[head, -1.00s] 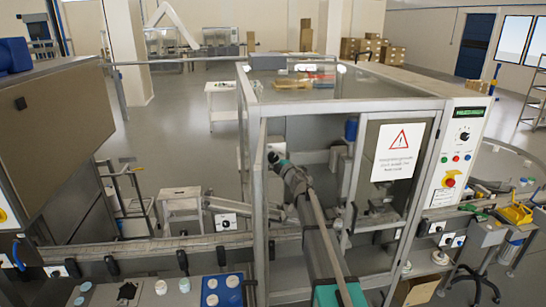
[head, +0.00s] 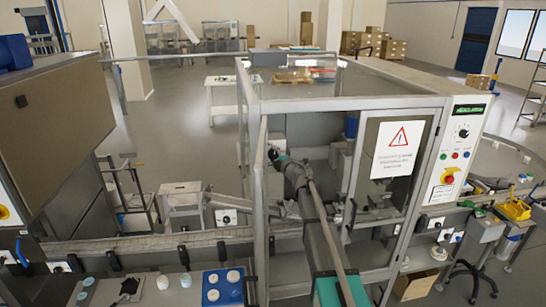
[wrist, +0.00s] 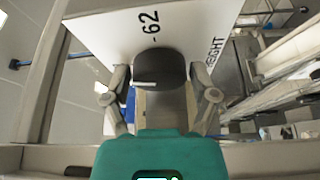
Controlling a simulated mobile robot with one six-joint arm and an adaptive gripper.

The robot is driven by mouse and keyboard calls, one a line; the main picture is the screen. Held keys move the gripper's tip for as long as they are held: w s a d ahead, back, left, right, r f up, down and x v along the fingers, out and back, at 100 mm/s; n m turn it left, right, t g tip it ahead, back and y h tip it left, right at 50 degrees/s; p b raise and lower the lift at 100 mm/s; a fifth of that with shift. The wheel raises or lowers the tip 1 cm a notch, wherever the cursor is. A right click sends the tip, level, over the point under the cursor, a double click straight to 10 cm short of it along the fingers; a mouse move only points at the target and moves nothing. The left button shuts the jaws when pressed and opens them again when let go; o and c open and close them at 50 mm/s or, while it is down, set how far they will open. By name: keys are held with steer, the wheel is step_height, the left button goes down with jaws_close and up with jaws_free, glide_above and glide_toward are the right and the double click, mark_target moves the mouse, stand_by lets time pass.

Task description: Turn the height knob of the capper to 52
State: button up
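The height knob (wrist: 160,67) is a dark, rounded knob in the middle of the wrist view, with a short white mark near its lower left edge. It sits on a white dial panel (wrist: 105,32) printed with "-62" above the knob and "HEIGHT" to the right. My gripper (wrist: 160,86) has one finger on each side of the knob, with visible gaps between the fingertips and the knob. It appears open and not clamped. In the head view my arm reaches into the capper's framed enclosure (head: 350,103); the gripper end (head: 278,157) is small there and the knob cannot be made out.
A warning sign (head: 398,150) hangs on the enclosure's front panel. A control panel (head: 459,150) with buttons and a red emergency stop is at its right. Metal frame posts (head: 260,200) stand close to my arm. A conveyor rail (head: 150,246) runs along the left.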

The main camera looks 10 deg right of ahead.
steer(key=shift+o, duration=0.7)
steer(key=shift+s+d+f+m+b, duration=0.1)
steer(key=shift+s+f+m+b, duration=0.2)
steer(key=shift+s+b, duration=0.2)
steer(key=s+d+f+m+t+b, duration=0.1)
steer(key=s+m+b, duration=0.3)
steer(key=s, duration=0.1)
steer(key=s+d+f+m+t+h+b, duration=0.1)
steer(key=s+d+f+m+t+b, duration=0.1)
steer(key=s+m+b, duration=0.2)
steer(key=shift+s+f+m+t, duration=0.3)
steer(key=shift+s+m, duration=0.5)
steer(key=shift+s, duration=0.45)
steer(key=shift+w, duration=0.15)
steer(key=p+x, duration=0.4)
steer(key=x, duration=0.9)
steer(key=shift+w+r, duration=0.1)
steer(key=shift+w, duration=0.15)
